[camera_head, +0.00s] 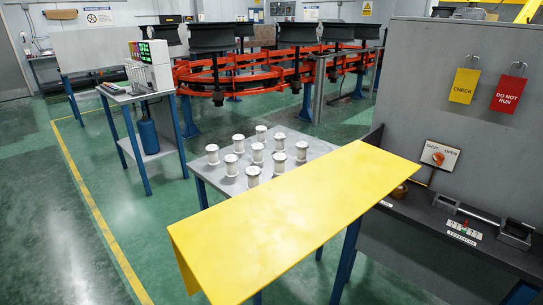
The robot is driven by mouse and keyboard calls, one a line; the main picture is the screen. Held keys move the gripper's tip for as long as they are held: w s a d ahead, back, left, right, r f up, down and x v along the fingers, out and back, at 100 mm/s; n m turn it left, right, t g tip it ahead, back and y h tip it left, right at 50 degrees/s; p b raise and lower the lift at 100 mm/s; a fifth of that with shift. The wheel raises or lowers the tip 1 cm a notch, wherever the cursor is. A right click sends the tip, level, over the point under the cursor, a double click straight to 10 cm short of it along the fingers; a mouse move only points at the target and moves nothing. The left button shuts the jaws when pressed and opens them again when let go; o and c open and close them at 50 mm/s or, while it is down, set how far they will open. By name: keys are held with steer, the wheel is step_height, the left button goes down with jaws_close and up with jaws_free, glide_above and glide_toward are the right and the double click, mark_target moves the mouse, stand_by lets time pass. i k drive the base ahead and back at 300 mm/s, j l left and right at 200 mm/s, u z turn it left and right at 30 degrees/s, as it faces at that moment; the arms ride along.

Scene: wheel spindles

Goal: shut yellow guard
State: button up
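A large flat yellow panel, which looks like the yellow guard (290,220), fills the lower middle of the head view. It runs from the lower left up to the grey wall at the right, with a folded-down edge at its left end. It covers part of a grey table (325,148) from this view; I cannot tell whether it touches the table. A SHUT/OPEN plate (440,155) with a reddish knob sits on the wall beside the panel's right end. My gripper is not in view.
Several white spools (252,175) stand on the grey table. A dark bench (450,230) with metal fittings runs along the grey wall (430,85). Yellow and red tags (508,94) hang above. Green floor (130,215) is clear at left, near a small instrument cart (125,98).

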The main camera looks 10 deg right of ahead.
mark_target(230, 251)
steer(key=j+z, duration=0.15)
steer(key=z, duration=0.15)
steer(key=j+z, duration=0.55)
steer(key=j, duration=0.6)
steer(key=j+z, duration=0.3)
steer(key=j, duration=0.6)
steer(key=i+j, duration=0.55)
steer(key=j, duration=0.25)
steer(key=i+j, duration=0.3)
steer(key=j, duration=0.15)
